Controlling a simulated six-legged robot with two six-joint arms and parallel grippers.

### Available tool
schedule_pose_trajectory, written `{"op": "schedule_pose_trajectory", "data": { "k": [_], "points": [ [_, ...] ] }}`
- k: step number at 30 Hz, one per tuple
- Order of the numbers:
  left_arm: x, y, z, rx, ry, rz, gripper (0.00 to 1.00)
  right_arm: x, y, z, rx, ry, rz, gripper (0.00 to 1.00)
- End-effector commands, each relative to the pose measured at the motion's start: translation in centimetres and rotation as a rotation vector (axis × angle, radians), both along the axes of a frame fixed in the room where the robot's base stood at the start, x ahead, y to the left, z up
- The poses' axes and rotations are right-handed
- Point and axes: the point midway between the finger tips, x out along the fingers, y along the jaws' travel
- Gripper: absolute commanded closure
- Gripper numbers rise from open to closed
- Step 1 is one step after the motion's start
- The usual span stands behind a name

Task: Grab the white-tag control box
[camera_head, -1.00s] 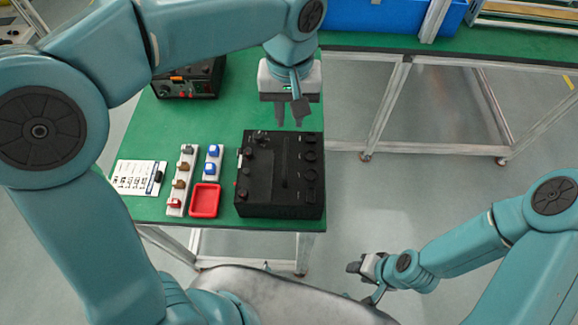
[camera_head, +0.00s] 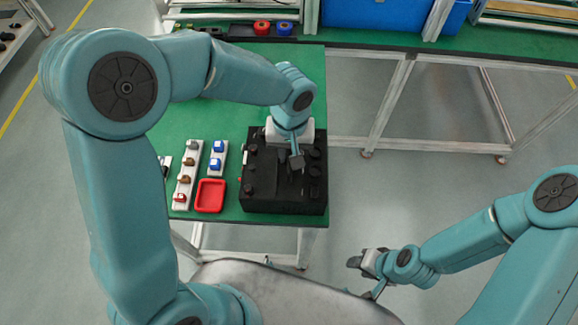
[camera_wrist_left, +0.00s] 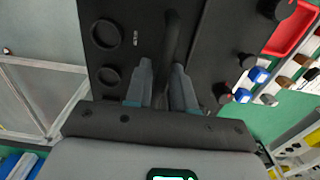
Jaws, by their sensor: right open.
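A black control box (camera_head: 284,202) with knobs and a top handle sits near the front right of the green table. A small white mark (camera_head: 247,148) shows at its left edge; I cannot tell if it is the tag. My left gripper (camera_head: 296,162) is over the box, hiding part of its top. In the left wrist view its two fingers (camera_wrist_left: 160,83) stand apart on either side of the black handle (camera_wrist_left: 174,35), with no clear grip on it. My right gripper (camera_head: 364,275) is open and empty, off the table to the right.
A red tray (camera_head: 211,196) and two white strips with blue (camera_head: 216,163) and brown (camera_head: 188,162) switches lie left of the box. Red and blue round items (camera_head: 272,28) and blue bins (camera_head: 375,14) are at the back. Bare floor lies to the right.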

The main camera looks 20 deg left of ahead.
Motion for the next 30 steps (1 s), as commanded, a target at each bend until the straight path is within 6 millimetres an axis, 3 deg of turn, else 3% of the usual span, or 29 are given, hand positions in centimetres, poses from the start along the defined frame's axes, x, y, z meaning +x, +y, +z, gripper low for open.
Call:
{"op": "schedule_pose_trajectory", "data": {
  "k": [5, 7, 30],
  "points": [
    [-0.01, 0.00, 0.00, 0.000, 0.000, 0.000, 0.80, -0.02, 0.01, -0.02, 0.000, 0.001, 0.000, 0.57],
    [-0.01, 0.00, 0.01, 0.000, 0.000, 0.000, 1.00, -0.02, 0.01, -0.02, 0.000, 0.001, 0.000, 0.57],
    [0.11, 0.01, 0.05, 0.000, -0.004, 0.000, 1.00, -0.02, 0.01, -0.04, 0.000, 0.000, 0.000, 0.57]
  ]
}}
